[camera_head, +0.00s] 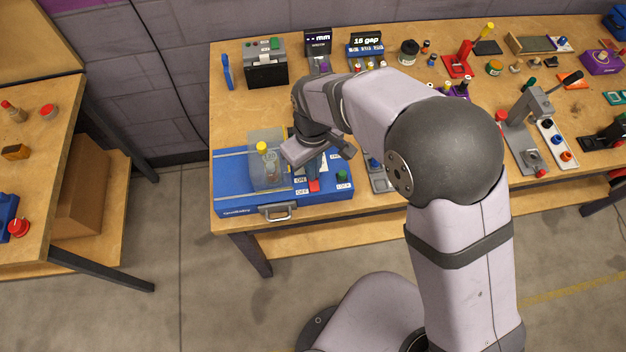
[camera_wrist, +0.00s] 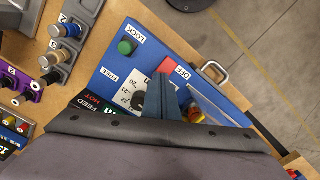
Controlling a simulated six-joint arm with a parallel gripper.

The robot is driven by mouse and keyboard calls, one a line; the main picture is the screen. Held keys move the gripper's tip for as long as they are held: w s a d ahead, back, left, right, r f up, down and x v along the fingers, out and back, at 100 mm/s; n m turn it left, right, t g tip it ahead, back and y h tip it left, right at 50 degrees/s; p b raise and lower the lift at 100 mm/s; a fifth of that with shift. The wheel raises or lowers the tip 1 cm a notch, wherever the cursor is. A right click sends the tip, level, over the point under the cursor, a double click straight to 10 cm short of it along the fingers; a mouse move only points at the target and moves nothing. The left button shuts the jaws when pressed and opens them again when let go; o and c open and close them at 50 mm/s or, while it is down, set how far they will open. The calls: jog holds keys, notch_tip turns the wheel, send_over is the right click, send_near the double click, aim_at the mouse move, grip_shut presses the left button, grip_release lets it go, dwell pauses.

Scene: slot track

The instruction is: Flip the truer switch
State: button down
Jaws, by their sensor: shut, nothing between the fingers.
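A blue box (camera_head: 235,195) stands on the near left corner of the workbench. On its top a red switch (camera_head: 314,185) sits beside the ON and OFF labels; it also shows by OFF in the wrist view (camera_wrist: 171,66). A green knob (camera_head: 342,175) sits to its right, and in the wrist view it (camera_wrist: 126,46) is beside LOCK, with FREE nearby. My gripper (camera_head: 315,170) is shut and empty, just above the box near the red switch; I cannot tell whether it touches. In the wrist view the fingers (camera_wrist: 163,92) hide part of a numbered dial plate (camera_wrist: 137,90). No label reading "truer" is legible.
A clear cover (camera_head: 262,170) with a yellow knob (camera_head: 262,147) stands left of my gripper. A grey panel (camera_head: 380,178) with a blue knob lies right of the box. A black and grey unit (camera_head: 266,70) and small displays stand behind.

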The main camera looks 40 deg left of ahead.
jog(key=shift+f, duration=0.45)
jog(key=shift+r, duration=0.1)
notch_tip(320, 180, up, 7)
jog(key=p, duration=0.5)
dwell(0.5)
dwell(0.5)
jog(key=shift+f+m, duration=0.35)
jog(key=shift+m, duration=0.25)
jog(key=s+d+f+m+h, duration=0.1)
jog(key=s+d+f, duration=0.1)
jog(key=d, duration=0.2)
jog(key=s+d+f+h, duration=0.1)
jog(key=s+d+f, duration=0.1)
jog(key=s+d, duration=0.15)
jog(key=w+d+r+m, duration=0.2)
jog(key=d+r+m, duration=0.1)
jog(key=d, duration=0.7)
jog(key=w+d+r+m+y, duration=0.1)
jog(key=d+m, duration=0.4)
jog(key=d, duration=0.6)
jog(key=w+d+r+m+y, duration=0.1)
jog(key=d+r+m, duration=0.3)
jog(key=d, duration=0.6)
jog(key=shift+w+d+r+m, duration=0.35)
jog(key=shift+w+r+m, duration=0.1)
jog(key=shift+w, duration=0.45)
